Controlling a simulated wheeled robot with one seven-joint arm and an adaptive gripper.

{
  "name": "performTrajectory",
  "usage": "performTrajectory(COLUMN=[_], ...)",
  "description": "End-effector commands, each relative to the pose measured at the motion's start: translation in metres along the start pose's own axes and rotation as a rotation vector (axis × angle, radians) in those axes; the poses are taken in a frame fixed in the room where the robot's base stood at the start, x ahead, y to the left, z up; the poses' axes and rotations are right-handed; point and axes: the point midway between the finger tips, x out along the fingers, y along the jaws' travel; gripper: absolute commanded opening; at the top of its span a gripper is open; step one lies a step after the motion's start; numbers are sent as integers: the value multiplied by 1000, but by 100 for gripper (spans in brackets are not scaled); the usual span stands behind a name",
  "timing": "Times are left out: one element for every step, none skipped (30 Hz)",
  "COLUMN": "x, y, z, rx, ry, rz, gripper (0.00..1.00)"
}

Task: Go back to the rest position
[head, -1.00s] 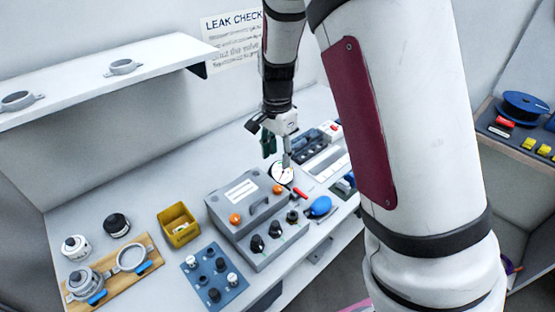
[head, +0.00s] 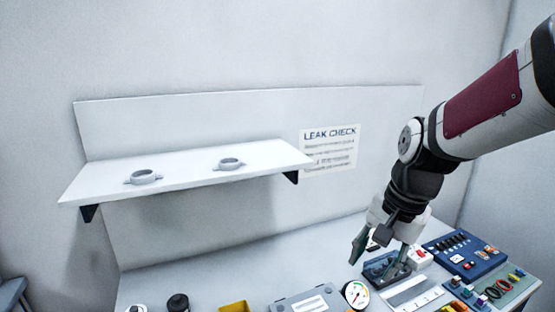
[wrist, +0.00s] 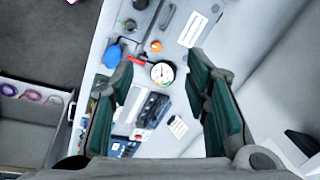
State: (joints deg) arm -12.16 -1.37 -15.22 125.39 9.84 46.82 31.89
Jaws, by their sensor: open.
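My gripper (head: 380,252) is above the right part of the bench in the head view, with its green-padded fingers spread and nothing between them. In the wrist view the two green-padded fingers (wrist: 165,95) stand wide apart, and the bench shows below through the gap. A round white pressure gauge (head: 356,294) lies on the bench left of the gripper. The same gauge (wrist: 162,73) shows between the fingers in the wrist view, well below them. A grey case (head: 305,301) is cut off by the lower edge of the head view.
A white wall shelf (head: 190,172) with two grey ring clamps is at the left. A blue panel box (head: 466,254) and a tray of small parts (head: 500,288) stand right of the gripper. Air above the bench is clear.

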Motion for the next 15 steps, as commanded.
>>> performTrajectory(x=[-16,-23,-33,-40,-46,-54,-60,-66,-73,-77,-82,-87,-90,-93,-96], y=[6,10,14,18,22,27,31,36,41,46,50,56,61,65,71], z=[9,14,21,26,31,38,44,49,56,62,66,73,78,82,88], rx=[-55,-89,-137,-172,-208,-254,-290,-326,-372,-408,-441,-487,-518,-548,-586], ry=[19,28,44,56,70,87,102,117,139,156,174,197,215,231,252], rz=[-23,-31,-42,-49,-55,-61,-65,-66,-68,-68,-67,-62,-58,-53,-45], gripper=[43,43,43,43,43,43,43,43,43,43,43,43,43,43,43])
